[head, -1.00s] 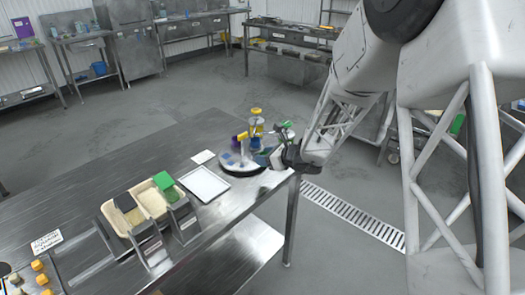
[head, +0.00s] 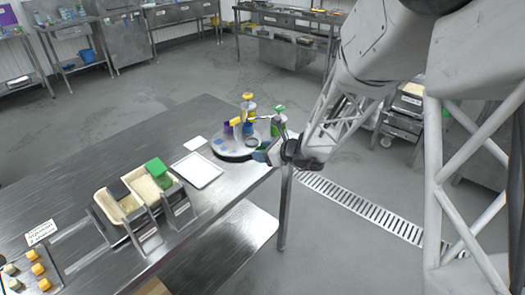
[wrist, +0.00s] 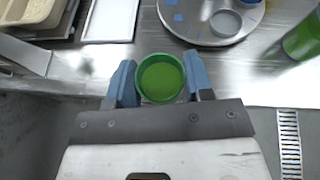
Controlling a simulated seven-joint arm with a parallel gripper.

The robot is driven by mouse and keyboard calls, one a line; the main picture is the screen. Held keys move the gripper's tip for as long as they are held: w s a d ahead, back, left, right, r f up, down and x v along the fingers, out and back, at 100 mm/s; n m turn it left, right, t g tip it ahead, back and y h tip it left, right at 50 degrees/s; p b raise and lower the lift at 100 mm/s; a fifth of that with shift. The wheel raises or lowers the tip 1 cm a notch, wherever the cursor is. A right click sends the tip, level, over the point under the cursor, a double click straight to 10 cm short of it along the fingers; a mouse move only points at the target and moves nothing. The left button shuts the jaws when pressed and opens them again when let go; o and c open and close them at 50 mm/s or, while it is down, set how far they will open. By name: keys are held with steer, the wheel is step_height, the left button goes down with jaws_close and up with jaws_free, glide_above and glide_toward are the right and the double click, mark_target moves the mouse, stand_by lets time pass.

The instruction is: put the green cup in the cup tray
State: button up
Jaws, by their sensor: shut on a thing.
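The green cup (wrist: 160,77) sits between the two blue fingers of my gripper (wrist: 160,82) in the wrist view. I look down into its round open mouth. The fingers are shut on its sides. In the head view my gripper (head: 264,152) is at the right end of the steel table, beside the round turntable; the cup is mostly hidden there. A white rectangular tray (head: 197,170) lies flat on the table to the left of my gripper and looks empty. It also shows at the top left of the wrist view (wrist: 110,20).
The grey round turntable (wrist: 190,32) holds bottles and a small round container (wrist: 225,22). Another green object (wrist: 302,38) stands at the wrist view's right. The table's front edge runs beneath my gripper.

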mark_target(198, 170)
stand_by(0.4)
steer(key=s+a+n+g, duration=0.1)
steer(key=s+a, duration=0.2)
steer(key=a, duration=0.2)
steer(key=s+a+f+n+g+y, duration=0.1)
steer(key=s+a+n+g, duration=0.1)
steer(key=a, duration=0.4)
steer(key=s+a+n+g+y, duration=0.1)
steer(key=s+a+g, duration=0.1)
steer(key=s+a, duration=0.3)
steer(key=shift+a+f, duration=0.25)
steer(key=shift+f, duration=0.05)
steer(key=w+a, duration=0.2)
steer(key=w, duration=0.2)
steer(key=w+a+f, duration=0.1)
steer(key=w+a, duration=0.1)
steer(key=w, duration=0.3)
steer(key=w+a, duration=0.3)
steer(key=w, duration=0.2)
steer(key=shift+w+f, duration=0.15)
steer(key=shift+f, duration=0.1)
steer(key=shift+f, duration=0.15)
steer(key=shift+f, duration=1.6)
steer(key=shift+f, duration=0.15)
steer(key=o, duration=0.9)
